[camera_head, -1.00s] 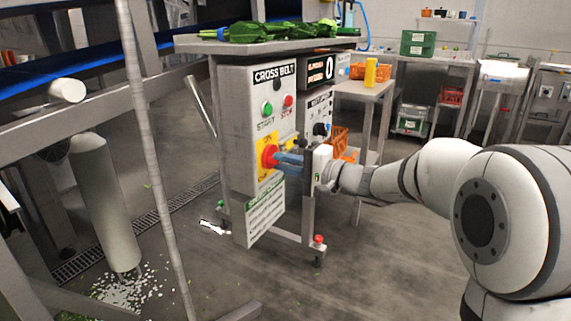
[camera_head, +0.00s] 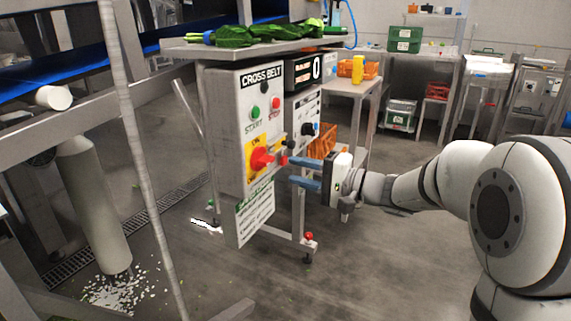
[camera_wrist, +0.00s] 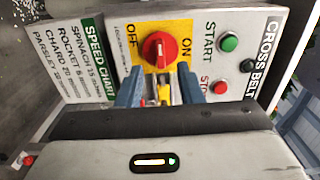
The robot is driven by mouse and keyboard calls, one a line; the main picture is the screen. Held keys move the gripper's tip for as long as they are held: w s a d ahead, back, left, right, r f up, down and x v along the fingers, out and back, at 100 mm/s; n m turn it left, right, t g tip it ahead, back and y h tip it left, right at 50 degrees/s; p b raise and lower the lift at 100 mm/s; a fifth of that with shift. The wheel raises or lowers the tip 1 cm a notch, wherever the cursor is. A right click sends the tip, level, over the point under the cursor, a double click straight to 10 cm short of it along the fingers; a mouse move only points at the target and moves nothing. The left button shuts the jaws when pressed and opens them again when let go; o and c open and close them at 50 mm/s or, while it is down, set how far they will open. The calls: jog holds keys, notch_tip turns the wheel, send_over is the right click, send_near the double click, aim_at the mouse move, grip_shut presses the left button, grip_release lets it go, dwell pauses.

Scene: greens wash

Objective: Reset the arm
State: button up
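My gripper (camera_head: 291,170) is just right of the CROSS BELT control box (camera_head: 238,88). Its two blue fingers are apart and empty. The red rotary switch (camera_head: 261,158) on its yellow ON/OFF plate is beyond the fingertips, with a gap between. In the wrist view the open fingers (camera_wrist: 156,70) point at the red switch (camera_wrist: 160,48), which shows between and beyond them. The green START button (camera_wrist: 229,43) and red STOP button (camera_wrist: 220,87) are to the right there. My arm reaches in from the right, partly stretched out.
Leafy greens (camera_head: 250,34) lie on the steel top above the box. A green speed chart (camera_head: 255,212) hangs below it. A steel side table (camera_head: 350,86) with a yellow cup stands behind. A slanting steel post (camera_head: 140,150) is at left. The floor below my arm is clear.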

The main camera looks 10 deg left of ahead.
jog(key=shift+s+d, duration=0.15)
jog(key=shift+d, duration=0.3)
